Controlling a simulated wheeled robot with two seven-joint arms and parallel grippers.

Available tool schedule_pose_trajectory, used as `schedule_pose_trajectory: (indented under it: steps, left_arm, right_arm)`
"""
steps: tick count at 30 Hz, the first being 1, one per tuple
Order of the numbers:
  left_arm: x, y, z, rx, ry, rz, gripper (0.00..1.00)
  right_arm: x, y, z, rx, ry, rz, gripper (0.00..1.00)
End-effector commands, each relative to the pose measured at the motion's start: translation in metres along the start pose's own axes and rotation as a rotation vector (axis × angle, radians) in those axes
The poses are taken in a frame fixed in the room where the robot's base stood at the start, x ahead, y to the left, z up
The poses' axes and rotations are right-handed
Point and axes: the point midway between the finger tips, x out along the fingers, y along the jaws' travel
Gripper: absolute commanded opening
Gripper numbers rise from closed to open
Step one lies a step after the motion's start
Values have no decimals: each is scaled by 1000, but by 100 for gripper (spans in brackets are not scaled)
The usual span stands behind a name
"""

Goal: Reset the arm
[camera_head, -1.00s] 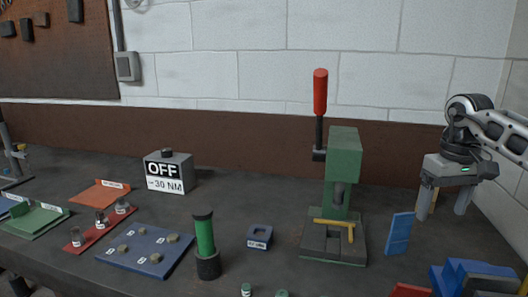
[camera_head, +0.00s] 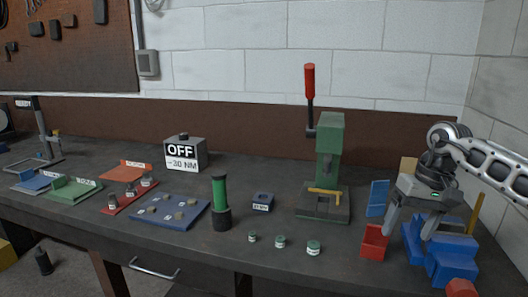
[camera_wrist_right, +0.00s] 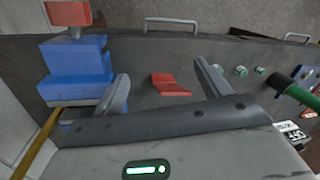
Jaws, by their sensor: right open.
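My right gripper (camera_head: 408,228) is open and empty at the right of the bench, above and between the red bin (camera_head: 374,243) and the blue stepped block (camera_head: 440,258). In the right wrist view its two fingers (camera_wrist_right: 165,88) are spread wide, with the red bin (camera_wrist_right: 170,85) visible between them on the bench and the blue block (camera_wrist_right: 75,70) to the left. My right arm comes in from the right edge. My left gripper does not show.
A green press (camera_head: 328,165) with a red-handled lever stands left of the gripper. A blue upright plate (camera_head: 377,198) stands between them. Several small green-topped parts (camera_head: 280,241) lie along the front. A green cylinder (camera_head: 220,195) and grey OFF box (camera_head: 184,155) stand further left.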

Motion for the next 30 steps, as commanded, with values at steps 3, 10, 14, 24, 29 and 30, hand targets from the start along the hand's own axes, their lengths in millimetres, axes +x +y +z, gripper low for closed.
schedule_pose_trajectory:
  steps: [3,10,14,24,29,30]
  left_arm:
    - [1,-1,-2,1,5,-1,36]
    - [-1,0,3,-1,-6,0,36]
    - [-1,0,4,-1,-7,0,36]
    - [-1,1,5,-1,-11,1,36]
    - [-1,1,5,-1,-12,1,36]
    - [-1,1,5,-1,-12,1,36]
  right_arm:
    - [29,-31,2,55,-10,-103,76]
    - [95,-122,20,294,-106,-430,76]
    - [131,-208,51,645,-328,-768,76]
    - [145,-274,87,1995,-1576,-1352,76]
    - [190,-217,103,-1680,1607,864,76]
    - [208,-199,114,-1494,1521,712,76]
